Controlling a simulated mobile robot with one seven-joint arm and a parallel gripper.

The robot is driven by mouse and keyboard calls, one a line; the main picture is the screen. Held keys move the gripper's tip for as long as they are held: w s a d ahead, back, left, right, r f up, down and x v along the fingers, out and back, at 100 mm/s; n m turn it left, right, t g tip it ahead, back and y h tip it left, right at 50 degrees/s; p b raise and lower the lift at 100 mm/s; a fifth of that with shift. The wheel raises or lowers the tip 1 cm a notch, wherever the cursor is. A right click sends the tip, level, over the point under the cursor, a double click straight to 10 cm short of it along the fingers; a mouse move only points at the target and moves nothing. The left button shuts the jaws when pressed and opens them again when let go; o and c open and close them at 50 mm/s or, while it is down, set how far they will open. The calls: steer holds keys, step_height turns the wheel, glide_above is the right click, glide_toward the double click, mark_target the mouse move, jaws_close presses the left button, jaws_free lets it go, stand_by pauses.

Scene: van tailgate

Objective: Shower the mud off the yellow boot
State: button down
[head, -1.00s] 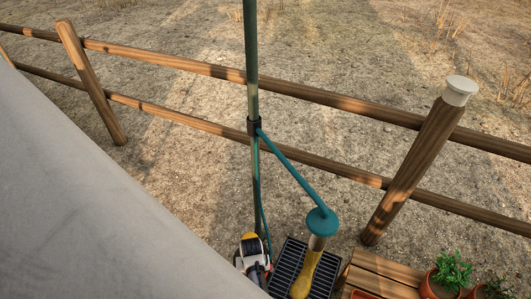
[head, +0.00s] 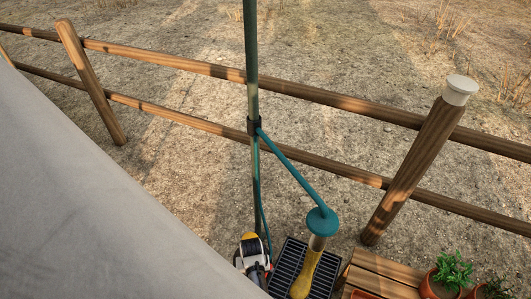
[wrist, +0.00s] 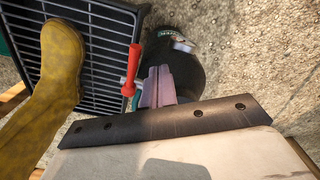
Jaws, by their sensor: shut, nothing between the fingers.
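The yellow boot (head: 303,278) stands on a black slatted grate, directly under the teal shower head (head: 322,222). In the wrist view the boot (wrist: 48,95) is at the left, with dull brownish mottling on its surface. A pale column shows between the shower head and the boot; I cannot tell whether it is water. A red lever handle (wrist: 132,70) stands just left of my gripper's fingertips. My gripper (wrist: 158,75) is shut and empty; I cannot tell whether it touches the lever.
The grate (head: 290,262) lies beside a wooden slatted platform (head: 385,278) with potted plants (head: 452,272). The green pole (head: 251,70) carries the shower arm and a hose. A wooden fence (head: 190,68) runs behind. A large grey surface fills the left side.

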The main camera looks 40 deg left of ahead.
step_height(320, 180, down, 4)
steer(key=shift+r+b, duration=0.1)
steer(key=shift+b, duration=1.05)
steer(key=shift+w+d+p, duration=0.3)
steer(key=shift+d+p, duration=0.05)
steer(key=shift+d, duration=0.4)
steer(key=shift+w+d+p, duration=0.3)
steer(key=shift+d+p, duration=0.05)
steer(key=shift+d, duration=0.4)
steer(key=shift+w+d+p, duration=0.3)
steer(key=shift+d+p, duration=0.05)
steer(key=shift+d, duration=0.4)
steer(key=r+p, duration=0.4)
steer(key=shift+a+r, duration=0.25)
